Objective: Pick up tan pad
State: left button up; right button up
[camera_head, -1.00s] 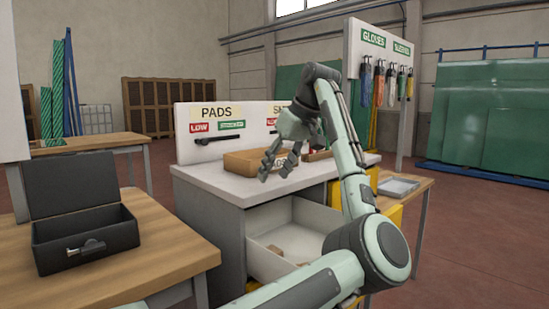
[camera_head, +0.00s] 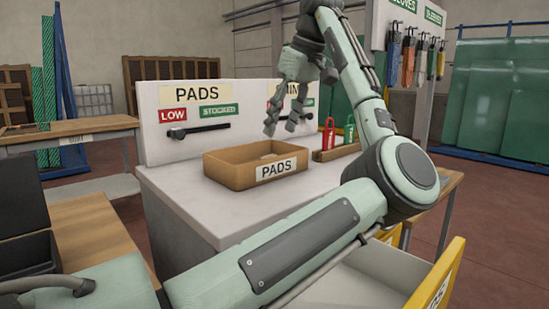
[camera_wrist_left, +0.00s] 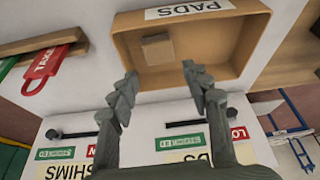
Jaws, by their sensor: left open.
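A tan pad (camera_wrist_left: 157,48) lies flat in the shallow brown PADS box (camera_wrist_left: 122,48), shown in the left wrist view. The PADS box (camera_head: 226,170) stands on the grey cabinet top in the head view, where its front wall hides most of the inside. My left gripper (camera_head: 281,127) is open and empty, its fingers pointing down above the back right part of the box. In the left wrist view its fingertips (camera_wrist_left: 160,75) are spread on either side of the pad's line, apart from it. My right gripper is not in view.
A back panel (camera_head: 150,120) with PADS, LOW and STOCKED labels stands behind the box. Red (camera_head: 328,134) and green tags stand in a wooden holder (camera_head: 338,152) to the right. An open drawer with a yellow front (camera_head: 440,272) juts out at lower right. The cabinet's front left top is clear.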

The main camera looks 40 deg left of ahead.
pick_arm(q)
jog(key=shift+a+f, duration=0.2)
jog(key=shift+f, duration=0.35)
jog(key=x, duration=0.5)
jog(key=shift+d+f, duration=0.15)
jog(key=shift+f, duration=0.15)
jog(key=shift+a+f, duration=0.2)
jog(key=shift+f, duration=0.25)
jog(key=shift+c, duration=2)
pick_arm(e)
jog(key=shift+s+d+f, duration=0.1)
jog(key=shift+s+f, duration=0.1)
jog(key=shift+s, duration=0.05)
